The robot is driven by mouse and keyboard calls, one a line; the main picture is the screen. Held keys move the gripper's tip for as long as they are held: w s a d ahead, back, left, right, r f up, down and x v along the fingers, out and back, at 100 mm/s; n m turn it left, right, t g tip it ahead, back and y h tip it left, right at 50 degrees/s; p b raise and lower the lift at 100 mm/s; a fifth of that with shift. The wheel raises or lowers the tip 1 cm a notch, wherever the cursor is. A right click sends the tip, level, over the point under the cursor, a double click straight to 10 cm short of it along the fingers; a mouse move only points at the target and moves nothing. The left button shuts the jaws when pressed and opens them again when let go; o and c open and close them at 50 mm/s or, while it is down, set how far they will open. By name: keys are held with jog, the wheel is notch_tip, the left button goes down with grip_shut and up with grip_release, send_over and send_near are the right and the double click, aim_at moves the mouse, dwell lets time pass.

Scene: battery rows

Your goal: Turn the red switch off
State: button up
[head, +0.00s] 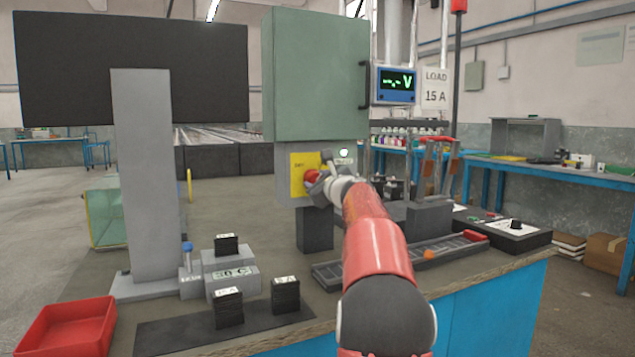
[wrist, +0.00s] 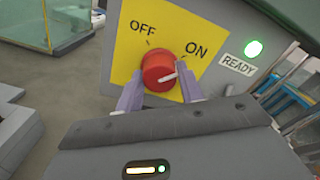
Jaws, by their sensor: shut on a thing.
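The red switch (wrist: 158,72) is a round knob on a yellow plate (wrist: 128,32) marked OFF at upper left and ON at upper right. Its white pointer line points right and slightly up, toward the ON side. My gripper (wrist: 160,92) is shut on the knob, with one finger at its left and one at its right. In the head view the red switch (head: 312,177) shows at the left of my gripper (head: 318,186), on the yellow plate below a green cabinet. My arm partly hides the area right of the knob.
A green lamp (wrist: 253,48) glows above a READY label. The green cabinet (head: 310,80) overhangs the switch. A display (head: 394,85) and a LOAD 15 A sign stand at its right. Black stacks, a grey block and a red tray (head: 68,325) lie in front at left.

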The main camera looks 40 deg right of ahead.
jog(key=shift+n, duration=0.3)
jog(key=shift+n+b, duration=4.2)
jog(key=shift+n, duration=4.5)
jog(key=o, duration=1)
jog(key=shift+s, duration=0.1)
